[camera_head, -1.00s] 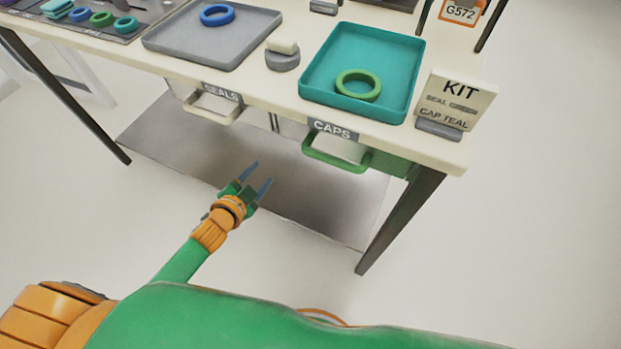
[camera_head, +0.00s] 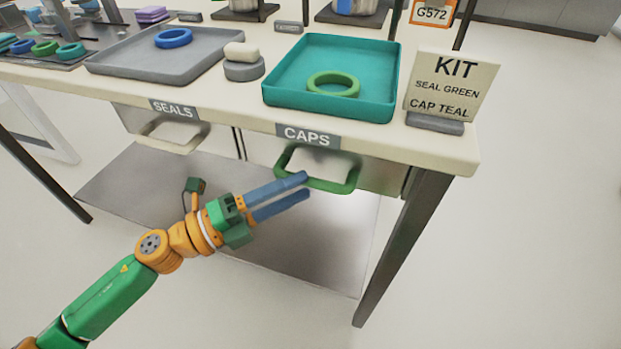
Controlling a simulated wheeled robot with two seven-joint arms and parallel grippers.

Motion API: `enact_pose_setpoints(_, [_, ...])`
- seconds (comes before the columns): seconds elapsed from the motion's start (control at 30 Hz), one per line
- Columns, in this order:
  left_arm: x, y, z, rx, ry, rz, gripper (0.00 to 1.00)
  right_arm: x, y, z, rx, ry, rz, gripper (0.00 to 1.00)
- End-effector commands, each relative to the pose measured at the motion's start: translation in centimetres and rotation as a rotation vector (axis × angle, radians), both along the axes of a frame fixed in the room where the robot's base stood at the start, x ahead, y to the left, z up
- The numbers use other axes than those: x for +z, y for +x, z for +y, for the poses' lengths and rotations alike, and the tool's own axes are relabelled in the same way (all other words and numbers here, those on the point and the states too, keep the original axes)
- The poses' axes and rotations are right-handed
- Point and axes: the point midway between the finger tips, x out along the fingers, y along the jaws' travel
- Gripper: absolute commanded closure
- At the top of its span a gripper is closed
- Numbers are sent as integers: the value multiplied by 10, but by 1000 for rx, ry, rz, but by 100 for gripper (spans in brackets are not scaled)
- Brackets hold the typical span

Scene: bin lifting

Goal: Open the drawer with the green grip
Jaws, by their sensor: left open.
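The drawer with the green grip (camera_head: 335,186) is under the table edge, below the "CAPS" label (camera_head: 307,135). Its metal front (camera_head: 378,176) looks flush under the tabletop. My left gripper (camera_head: 307,186) is open, with its two blue-grey fingers pointing right at the left part of the green grip. The fingertips overlap the grip's lower left in the picture; I cannot tell whether they touch it. Nothing shows between the fingers. My right gripper is not in view.
A second drawer with a pale grip (camera_head: 172,143) sits left under the "SEALS" label. On the table stand a teal tray (camera_head: 385,105) with a green ring (camera_head: 333,84), a grey tray (camera_head: 125,66) and a KIT sign (camera_head: 450,85). A dark table leg (camera_head: 405,245) stands at right.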

Motion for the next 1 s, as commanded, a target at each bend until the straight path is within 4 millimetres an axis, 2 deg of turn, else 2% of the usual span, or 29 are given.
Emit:
enact_pose_setpoints(0.03, [7, 4, -9, -1, -3, -3, 48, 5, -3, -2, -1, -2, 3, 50])
enact_pose_setpoints(0.2, [7, 14, -29, 1, -2, 1, 48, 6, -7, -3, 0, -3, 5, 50])
enact_pose_setpoints(0.47, [5, 16, -31, 3, -2, 3, 48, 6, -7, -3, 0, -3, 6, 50])
enact_pose_setpoints(0.6, [5, 16, -31, 3, -2, 3, 86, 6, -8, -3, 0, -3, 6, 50])
enact_pose_setpoints(0.67, [5, 16, -31, 3, -2, 3, 100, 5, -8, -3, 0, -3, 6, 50])
enact_pose_setpoints(1.0, [5, 16, -31, 3, -2, 3, 100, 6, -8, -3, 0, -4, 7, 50])
